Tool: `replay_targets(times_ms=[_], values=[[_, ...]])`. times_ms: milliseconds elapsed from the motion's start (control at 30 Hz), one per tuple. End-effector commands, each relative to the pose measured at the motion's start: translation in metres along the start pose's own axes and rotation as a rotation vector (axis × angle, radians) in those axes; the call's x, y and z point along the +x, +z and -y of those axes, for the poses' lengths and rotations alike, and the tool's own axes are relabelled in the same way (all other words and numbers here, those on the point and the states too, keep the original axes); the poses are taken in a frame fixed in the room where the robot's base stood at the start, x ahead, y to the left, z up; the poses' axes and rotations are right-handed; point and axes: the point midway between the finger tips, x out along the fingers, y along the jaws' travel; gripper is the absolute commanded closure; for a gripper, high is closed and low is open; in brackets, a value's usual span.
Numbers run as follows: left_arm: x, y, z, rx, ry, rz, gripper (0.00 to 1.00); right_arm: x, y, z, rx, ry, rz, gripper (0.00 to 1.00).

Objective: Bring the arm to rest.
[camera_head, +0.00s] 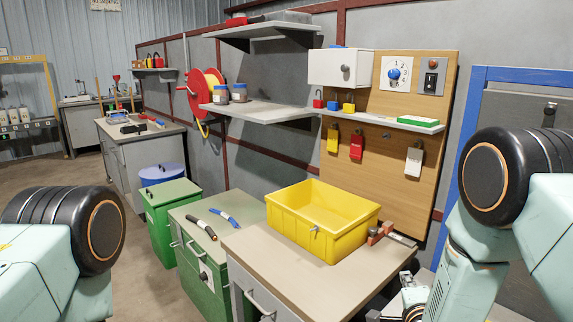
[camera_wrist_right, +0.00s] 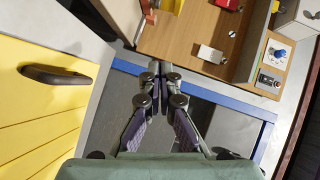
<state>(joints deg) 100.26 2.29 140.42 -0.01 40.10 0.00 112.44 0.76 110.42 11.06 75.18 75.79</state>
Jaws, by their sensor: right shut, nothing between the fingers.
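My right gripper (camera_head: 408,283) shows at the bottom right of the head view, low beside the right edge of the workbench. In the right wrist view its fingers (camera_wrist_right: 160,76) are shut together with nothing between them. They point toward a grey panel in a blue frame (camera_wrist_right: 262,112). My right arm stands at the right of the head view, and part of my left arm is at the left edge. My left gripper is not in view.
A yellow bin (camera_head: 323,221) stands on the workbench (camera_head: 300,275) beside a small red vise (camera_head: 380,233). Black and blue cable pieces (camera_head: 200,228) (camera_head: 223,217) lie on the green cabinet (camera_head: 190,213). A wooden board (camera_head: 394,100) with padlocks stands behind. In the wrist view, a yellow panel (camera_wrist_right: 40,110) is left.

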Motion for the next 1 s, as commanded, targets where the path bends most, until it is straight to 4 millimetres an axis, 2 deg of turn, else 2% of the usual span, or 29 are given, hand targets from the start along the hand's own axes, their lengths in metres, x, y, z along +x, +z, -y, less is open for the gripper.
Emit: replay_targets(times_ms=[167, 267, 367, 467, 500, 600, 700, 833, 1000], values=[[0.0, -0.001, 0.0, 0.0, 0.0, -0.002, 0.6, -0.024, 0.009, -0.05, -0.175, 0.149, 0.065, 1.0], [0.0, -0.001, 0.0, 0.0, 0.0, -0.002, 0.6, -0.044, 0.014, -0.081, -0.291, 0.242, 0.122, 1.0], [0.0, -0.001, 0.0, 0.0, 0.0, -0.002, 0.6, -0.073, 0.019, -0.119, -0.432, 0.353, 0.205, 1.0], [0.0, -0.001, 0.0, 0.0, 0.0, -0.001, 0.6, -0.116, 0.025, -0.162, -0.604, 0.481, 0.334, 1.0], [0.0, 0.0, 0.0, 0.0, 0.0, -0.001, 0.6, -0.137, 0.027, -0.178, -0.675, 0.531, 0.396, 1.0], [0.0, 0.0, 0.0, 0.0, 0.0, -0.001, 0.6, -0.189, 0.029, -0.214, -0.843, 0.636, 0.566, 1.0], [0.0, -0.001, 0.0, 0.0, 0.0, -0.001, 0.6, -0.24, 0.03, -0.24, -0.982, 0.715, 0.745, 1.0], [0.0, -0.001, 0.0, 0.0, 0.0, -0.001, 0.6, -0.302, 0.028, -0.261, -1.121, 0.777, 0.969, 1.0], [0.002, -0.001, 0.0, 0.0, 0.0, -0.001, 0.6, -0.373, 0.023, -0.276, -1.248, 0.81, 1.252, 1.0]])
